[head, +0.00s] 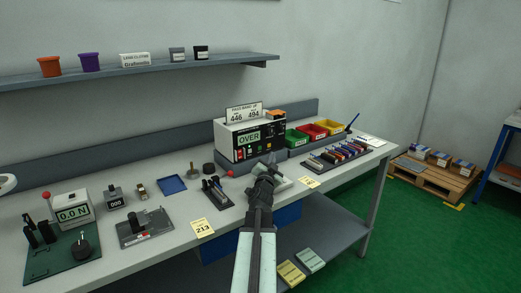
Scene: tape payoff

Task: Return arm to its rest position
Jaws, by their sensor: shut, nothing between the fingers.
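My arm reaches up from the bottom middle of the head view, over the front edge of the workbench (100,265). My gripper (268,160) is at its far end, above the bench in front of the white and black instrument box (236,138), whose display reads OVER. The gripper is shut and I see nothing held in it. The fingertips are small and dark against the instrument, so their exact gap to it cannot be told.
Red, green and yellow bins (313,131) and a rack of coloured items (337,153) stand right of the gripper. A force gauge (73,212), a blue tray (172,185) and small fixtures stand left. A wall shelf (140,70) holds pots.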

